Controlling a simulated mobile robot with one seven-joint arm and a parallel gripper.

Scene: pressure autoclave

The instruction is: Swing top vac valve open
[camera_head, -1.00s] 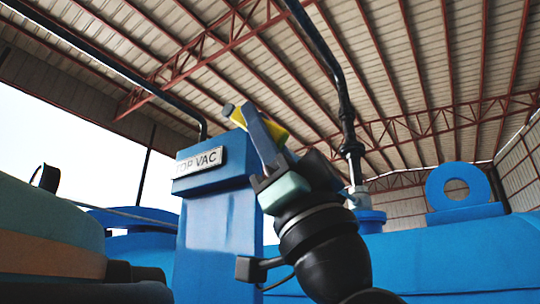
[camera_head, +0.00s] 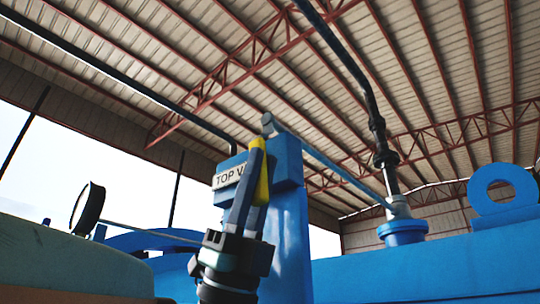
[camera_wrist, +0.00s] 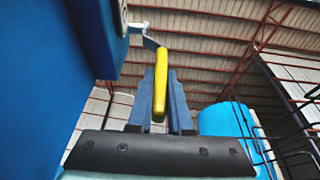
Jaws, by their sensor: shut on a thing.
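The top vac valve's yellow handle (camera_head: 262,176) hangs nearly upright in front of the blue post (camera_head: 288,225), from a grey pivot (camera_head: 268,124) at its top. The label (camera_head: 228,177) reads "TOP V", and the handle and my gripper cover the rest. My gripper (camera_head: 250,180) points up and is shut on the handle. In the wrist view the yellow handle (camera_wrist: 160,85) stands between my two blue-grey fingers (camera_wrist: 163,100), with its upper end joined to a grey link (camera_wrist: 148,40).
A round gauge (camera_head: 88,209) stands at left. A dark pipe (camera_head: 376,125) drops to a blue flange (camera_head: 402,232) on the blue vessel (camera_head: 430,270), right of the post. A lifting eye (camera_head: 500,190) is at far right. The wrist view shows a wire rack (camera_wrist: 290,120) at right.

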